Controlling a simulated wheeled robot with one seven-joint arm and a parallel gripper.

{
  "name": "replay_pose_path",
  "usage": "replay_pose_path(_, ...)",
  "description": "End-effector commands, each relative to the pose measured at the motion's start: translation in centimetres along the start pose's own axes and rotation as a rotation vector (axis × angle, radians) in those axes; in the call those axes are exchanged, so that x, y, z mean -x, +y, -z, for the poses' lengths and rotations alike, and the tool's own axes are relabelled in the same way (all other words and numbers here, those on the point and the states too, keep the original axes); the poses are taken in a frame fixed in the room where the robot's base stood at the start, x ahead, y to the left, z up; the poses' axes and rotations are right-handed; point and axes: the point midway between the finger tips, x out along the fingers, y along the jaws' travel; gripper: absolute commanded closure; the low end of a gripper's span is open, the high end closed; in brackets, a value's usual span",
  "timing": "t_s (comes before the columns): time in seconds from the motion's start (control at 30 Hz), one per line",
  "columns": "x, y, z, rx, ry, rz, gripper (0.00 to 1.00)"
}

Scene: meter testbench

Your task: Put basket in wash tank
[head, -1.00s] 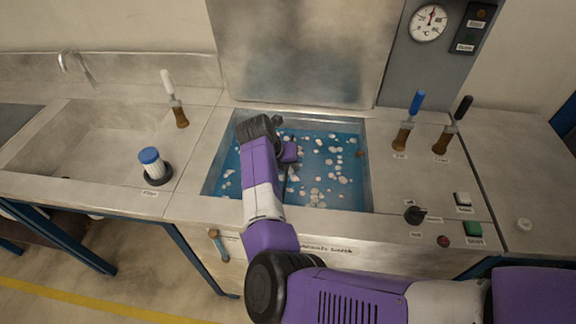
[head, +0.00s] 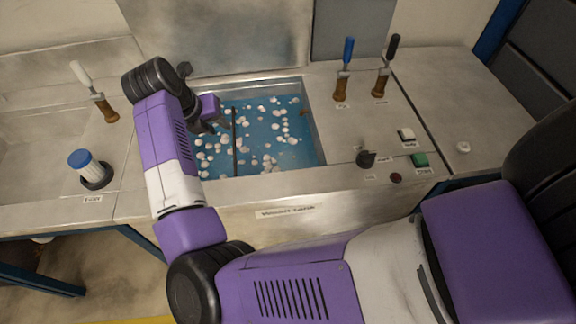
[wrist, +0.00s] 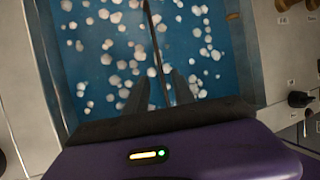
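The wash tank (head: 318,130) is a steel basin set in the bench, filled with blue liquid dotted with white foam clumps. It also shows in the wrist view (wrist: 250,45). My gripper (head: 212,127) is over the left part of the tank, pointing down. In the wrist view its two dark fingers (wrist: 160,78) are apart. A thin dark bar (wrist: 152,35) runs between them along the picture, and it shows in the head view (head: 235,145) right of the gripper. I cannot tell whether this bar belongs to the basket. No basket body can be made out.
A blue-capped white filter (head: 85,165) stands left of the tank. A white-handled lever (head: 95,92) is behind it. Blue (head: 345,70) and black (head: 387,65) levers stand right of the tank. A dark knob (head: 366,159) and green switch (head: 419,160) are at the front right.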

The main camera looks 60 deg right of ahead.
Motion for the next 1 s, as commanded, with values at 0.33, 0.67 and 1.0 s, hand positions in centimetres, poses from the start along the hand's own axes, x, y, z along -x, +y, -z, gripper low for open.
replay_pose_path(0.33,-2.4,-11.5,-3.6,0.043,-0.222,0.336,0.69)
replay_pose_path(0.67,4.2,-27.1,-7.7,0.32,-0.678,0.996,0.69)
replay_pose_path(1.0,13.2,-27.6,-4.0,0.83,-1.054,1.509,0.69)
